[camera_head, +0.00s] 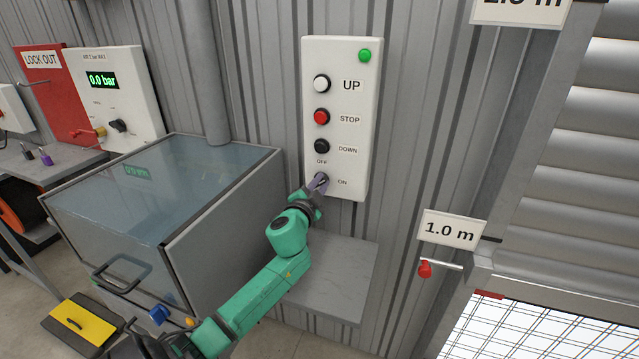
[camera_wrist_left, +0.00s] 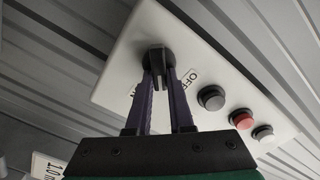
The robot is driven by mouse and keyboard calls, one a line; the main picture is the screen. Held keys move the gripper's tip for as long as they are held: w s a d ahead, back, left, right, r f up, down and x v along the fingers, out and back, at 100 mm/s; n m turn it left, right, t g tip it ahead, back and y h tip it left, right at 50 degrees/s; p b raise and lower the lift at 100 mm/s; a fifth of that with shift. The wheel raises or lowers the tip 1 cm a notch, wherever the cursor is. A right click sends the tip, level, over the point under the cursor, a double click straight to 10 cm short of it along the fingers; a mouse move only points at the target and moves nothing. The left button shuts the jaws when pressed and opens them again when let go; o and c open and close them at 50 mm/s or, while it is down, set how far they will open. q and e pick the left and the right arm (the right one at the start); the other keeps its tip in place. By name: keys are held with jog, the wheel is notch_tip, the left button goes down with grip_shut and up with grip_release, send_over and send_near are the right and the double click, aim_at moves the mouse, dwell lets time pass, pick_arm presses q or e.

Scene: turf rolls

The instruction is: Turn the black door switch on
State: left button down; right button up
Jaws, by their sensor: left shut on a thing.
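The black door switch (camera_head: 321,177) is a small rotary knob at the bottom of a white control panel (camera_head: 347,62), with OFF above it and ON to its right. My left gripper (camera_head: 318,185) is at this knob, its purple fingers partly covering it. In the left wrist view the two fingers (camera_wrist_left: 165,72) are closed around the black knob (camera_wrist_left: 160,54). The OFF label shows beside it and the ON label is partly hidden by a finger. I cannot tell exactly which label the knob points to. My right gripper is not in view.
Above the knob are a black DOWN button (camera_head: 321,146), a red STOP button (camera_head: 321,116), a white UP button (camera_head: 321,84) and a green lamp (camera_head: 364,55). A grey shelf (camera_head: 335,285) is below. A glass-topped cabinet (camera_head: 150,190) stands left, a shutter (camera_head: 590,190) right.

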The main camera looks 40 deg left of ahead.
pick_arm(q)
jog(key=shift+d+f+m, duration=0.1)
jog(key=shift+f+m, duration=0.05)
jog(key=shift+m, duration=1.2)
jog(key=shift+f+m, duration=0.2)
jog(key=shift+m, duration=1.1)
jog(key=shift+d+f+m, duration=0.1)
jog(key=shift+f+m, duration=0.05)
jog(key=shift+m, duration=1.2)
jog(key=c, duration=0.8)
grip_release()
jog(key=b+v, duration=0.2)
jog(key=v, duration=1.2)
jog(key=shift+s, duration=0.3)
